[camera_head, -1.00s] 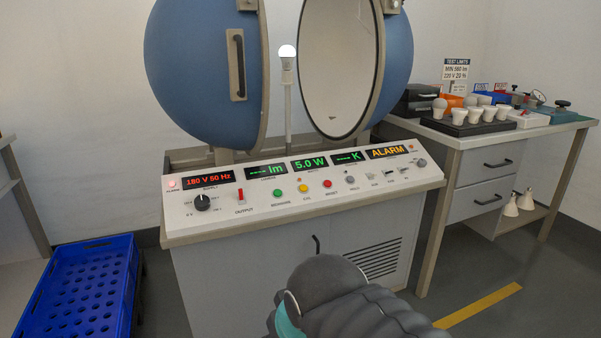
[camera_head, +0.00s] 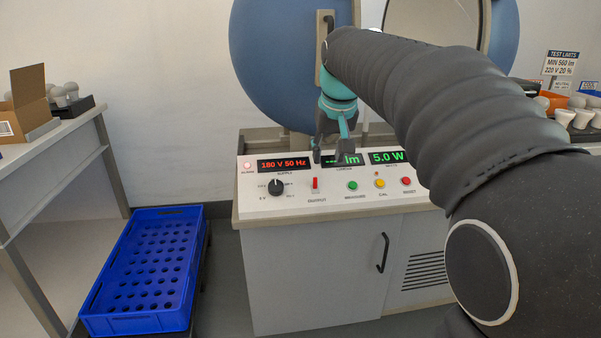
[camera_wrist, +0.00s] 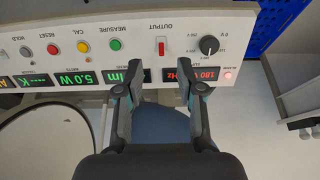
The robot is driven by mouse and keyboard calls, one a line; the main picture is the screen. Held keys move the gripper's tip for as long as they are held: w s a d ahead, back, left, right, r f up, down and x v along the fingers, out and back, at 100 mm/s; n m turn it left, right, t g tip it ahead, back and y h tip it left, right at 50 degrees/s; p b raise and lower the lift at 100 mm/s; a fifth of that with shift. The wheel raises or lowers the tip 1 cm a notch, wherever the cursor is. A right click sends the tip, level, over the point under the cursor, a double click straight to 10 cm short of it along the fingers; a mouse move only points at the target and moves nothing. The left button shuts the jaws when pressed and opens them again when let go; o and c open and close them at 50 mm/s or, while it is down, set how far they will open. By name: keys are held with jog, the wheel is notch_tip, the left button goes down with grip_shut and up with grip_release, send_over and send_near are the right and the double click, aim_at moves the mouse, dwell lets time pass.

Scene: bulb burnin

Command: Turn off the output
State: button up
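The red OUTPUT switch (camera_head: 315,184) sits on the sloped white control panel (camera_head: 240,204), between the black supply knob (camera_head: 275,187) and the green MEASURE button (camera_head: 352,186). In the wrist view the red switch (camera_wrist: 161,47) stands just beyond my fingertips, roughly midway between them. The supply display (camera_head: 284,164) reads 180 V 50 Hz in red. My gripper (camera_head: 333,155) points down over the panel's display row. In the wrist view its two fingers (camera_wrist: 155,85) are spread apart with nothing between them. I see no contact with the switch. The bulb post is hidden behind my arm.
The blue sphere (camera_head: 270,65) stands behind the panel. Yellow CAL (camera_head: 380,184) and red RESET (camera_head: 406,182) buttons lie to the right. A blue crate (camera_head: 150,325) stands at lower left, and a table with a cardboard box (camera_head: 28,98) is farther left.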

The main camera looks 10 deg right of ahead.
aim_at(315, 178)
jog(key=w, duration=0.7)
jog(key=b+x, duration=0.1)
jog(key=x, duration=1.2)
jog(key=shift+f, duration=0.1)
grip_shut()
